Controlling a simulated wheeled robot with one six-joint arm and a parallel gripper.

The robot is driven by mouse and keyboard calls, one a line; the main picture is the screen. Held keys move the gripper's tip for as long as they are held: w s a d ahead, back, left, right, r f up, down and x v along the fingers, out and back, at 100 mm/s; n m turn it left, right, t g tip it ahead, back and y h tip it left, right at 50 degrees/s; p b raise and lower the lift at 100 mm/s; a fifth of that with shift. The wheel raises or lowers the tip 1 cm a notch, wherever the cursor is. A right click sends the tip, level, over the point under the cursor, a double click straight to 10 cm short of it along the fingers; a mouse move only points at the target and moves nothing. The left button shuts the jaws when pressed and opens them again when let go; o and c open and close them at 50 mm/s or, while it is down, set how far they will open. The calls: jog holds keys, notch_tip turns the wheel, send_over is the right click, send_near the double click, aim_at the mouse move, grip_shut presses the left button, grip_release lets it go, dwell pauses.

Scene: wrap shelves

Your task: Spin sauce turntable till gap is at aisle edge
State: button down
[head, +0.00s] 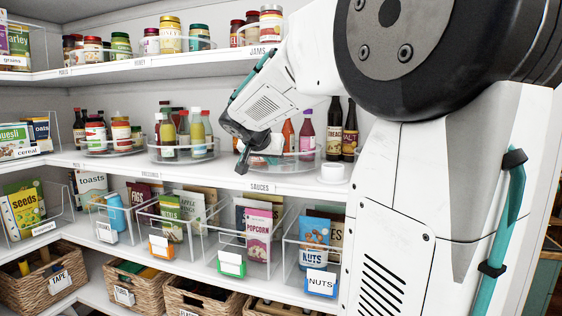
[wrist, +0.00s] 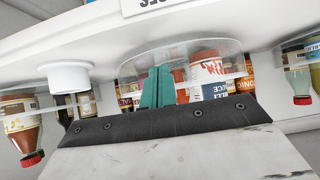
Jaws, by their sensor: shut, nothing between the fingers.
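The sauce turntable (head: 300,157) is a clear round tray on the middle shelf, above the SAUCES label (head: 260,188). Red and purple sauce bottles (head: 306,132) stand on its right side. My gripper (head: 242,170) is shut and empty at the turntable's front left, near the shelf edge. In the wrist view, which is upside down, the teal fingertips (wrist: 157,88) overlap the clear turntable rim (wrist: 190,50); I cannot tell whether they touch it. A bottle with a white label (wrist: 208,72) shows beside them. My arm hides part of the turntable, so the gap's place is unclear.
A white cup-like piece (head: 332,173) stands at the shelf edge right of the turntable. Dark bottles (head: 350,135) stand behind it. Another turntable with dressing bottles (head: 185,150) is close on the left. Clear bins (head: 250,250) fill the shelf below.

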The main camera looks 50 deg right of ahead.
aim_at(254, 163)
jog(key=shift+w, duration=0.1)
jog(key=shift+w+a, duration=0.2)
jog(key=shift+w, duration=0.3)
jog(key=shift+w+a, duration=0.2)
jog(key=shift+w, duration=0.4)
jog(key=shift+w+a, duration=0.15)
jog(key=shift+w, duration=0.4)
jog(key=shift+w+a, duration=0.15)
jog(key=shift+w, duration=0.45)
jog(key=shift+w+a, duration=0.15)
jog(key=shift+w, duration=0.4)
jog(key=shift+w+a, duration=0.15)
jog(key=shift+w, duration=0.35)
jog(key=shift+a, duration=0.1)
